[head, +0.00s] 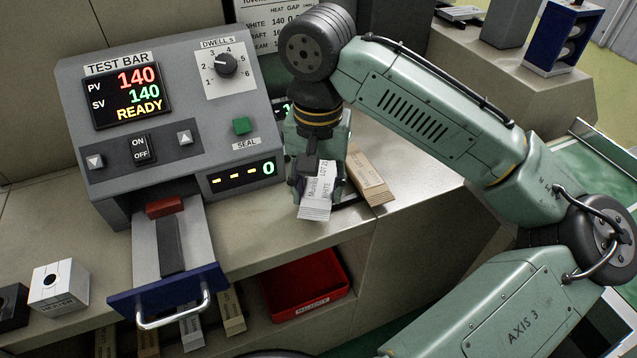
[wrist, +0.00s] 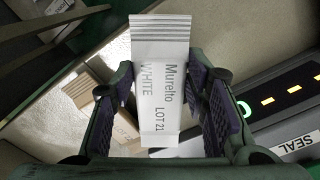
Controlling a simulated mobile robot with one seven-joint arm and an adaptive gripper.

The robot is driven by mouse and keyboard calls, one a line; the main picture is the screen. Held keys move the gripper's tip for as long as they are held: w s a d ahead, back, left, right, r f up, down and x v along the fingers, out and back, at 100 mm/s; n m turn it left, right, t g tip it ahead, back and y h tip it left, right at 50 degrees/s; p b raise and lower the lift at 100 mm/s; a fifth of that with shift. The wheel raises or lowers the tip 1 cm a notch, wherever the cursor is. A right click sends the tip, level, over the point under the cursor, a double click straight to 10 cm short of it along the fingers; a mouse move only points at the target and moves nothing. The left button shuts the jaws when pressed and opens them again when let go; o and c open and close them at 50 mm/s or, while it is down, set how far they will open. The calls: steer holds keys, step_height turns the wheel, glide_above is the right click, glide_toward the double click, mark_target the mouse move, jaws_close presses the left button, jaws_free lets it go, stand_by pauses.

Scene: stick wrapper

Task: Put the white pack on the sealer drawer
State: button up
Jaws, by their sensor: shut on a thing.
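The white pack (head: 316,192), printed "Murelto WHITE LOT 21", is held in my gripper (head: 314,180), above the bench to the right of the sealer. In the wrist view the pack (wrist: 160,85) stands between the two purple-padded fingers of my gripper (wrist: 163,100). The sealer drawer (head: 145,240) is pulled out at the front of the grey test-bar machine (head: 180,120). It has a dark strip, a red block at the back and a blue front with a metal handle. No pack lies on the drawer.
A brown pack (head: 370,178) lies on the bench just right of my gripper. A red bin (head: 305,285) sits on the shelf below. A white block (head: 59,286) stands left of the drawer. The machine reads 140 and READY.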

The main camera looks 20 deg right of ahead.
steer(key=s+a+r+p, duration=0.15)
steer(key=s+a, duration=0.25)
steer(key=s, duration=0.9)
step_height(320, 180, up, 7)
steer(key=n+b, duration=0.2)
steer(key=n, duration=0.5)
glide_above(169, 257)
step_height(169, 257, down, 10)
steer(key=b, duration=1)
steer(key=shift+r, duration=0.35)
steer(key=o, duration=0.9)
